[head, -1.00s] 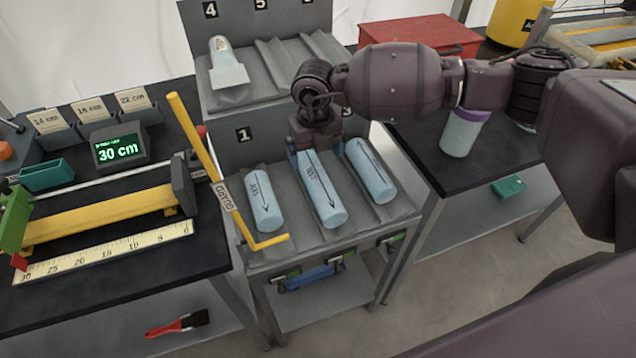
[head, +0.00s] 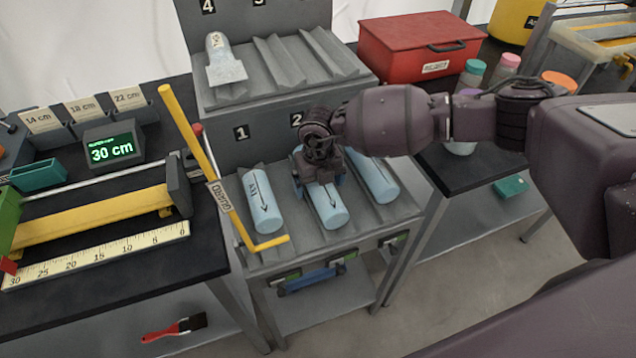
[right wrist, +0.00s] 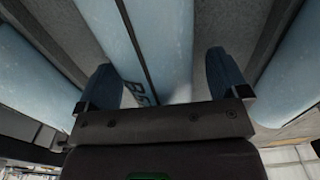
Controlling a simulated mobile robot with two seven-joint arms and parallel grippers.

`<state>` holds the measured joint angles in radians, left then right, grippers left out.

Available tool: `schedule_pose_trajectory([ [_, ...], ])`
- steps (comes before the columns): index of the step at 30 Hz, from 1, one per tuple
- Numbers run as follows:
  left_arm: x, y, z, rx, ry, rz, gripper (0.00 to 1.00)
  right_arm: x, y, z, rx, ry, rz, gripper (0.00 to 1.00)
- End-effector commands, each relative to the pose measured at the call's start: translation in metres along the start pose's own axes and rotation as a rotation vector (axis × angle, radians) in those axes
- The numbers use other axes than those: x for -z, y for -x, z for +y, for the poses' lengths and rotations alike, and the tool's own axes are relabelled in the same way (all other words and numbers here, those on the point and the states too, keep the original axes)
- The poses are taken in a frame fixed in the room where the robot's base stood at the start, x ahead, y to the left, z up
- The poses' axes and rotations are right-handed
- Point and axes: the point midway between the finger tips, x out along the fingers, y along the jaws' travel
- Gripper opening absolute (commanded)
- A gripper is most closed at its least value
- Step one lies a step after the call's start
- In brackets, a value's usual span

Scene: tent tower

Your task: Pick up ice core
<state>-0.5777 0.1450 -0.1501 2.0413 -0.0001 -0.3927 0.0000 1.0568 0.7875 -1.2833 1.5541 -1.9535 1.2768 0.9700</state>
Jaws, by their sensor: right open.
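Three pale blue ice cores with dark arrows lie in the lower rack's grooves in the head view: a left core (head: 261,203), a middle core (head: 328,207) and a right core (head: 374,181). My right gripper (head: 318,186) is over the middle core and hides its upper part. In the right wrist view the gripper (right wrist: 165,85) is open, with one blue finger on each side of the middle core (right wrist: 150,40). Whether the fingers touch it cannot be told. My left gripper is not in view.
A yellow guard bar (head: 205,150) stands at the rack's left front. A cutting bench with a ruler (head: 100,255) is at left. A wrapped core (head: 222,60) lies on the upper shelf (head: 290,85). A red box (head: 415,45) and several bottles stand at right.

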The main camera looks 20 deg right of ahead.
Motion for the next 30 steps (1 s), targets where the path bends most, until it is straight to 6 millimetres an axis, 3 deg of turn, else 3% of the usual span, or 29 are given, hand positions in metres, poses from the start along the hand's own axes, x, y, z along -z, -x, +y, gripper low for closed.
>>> schedule_pose_trajectory([
  [5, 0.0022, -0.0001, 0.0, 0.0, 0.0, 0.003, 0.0, -0.0005, 0.0013, 0.0001, 0.0, 0.0, -0.002, 0.93],
  [20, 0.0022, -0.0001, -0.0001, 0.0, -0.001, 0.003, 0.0, -0.0012, 0.0025, 0.0005, -0.001, 0.0, -0.004, 0.2],
  [30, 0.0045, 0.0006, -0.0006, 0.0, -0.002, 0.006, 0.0, -0.0016, 0.0097, 0.0006, -0.002, 0.0, -0.006, 0.2],
])
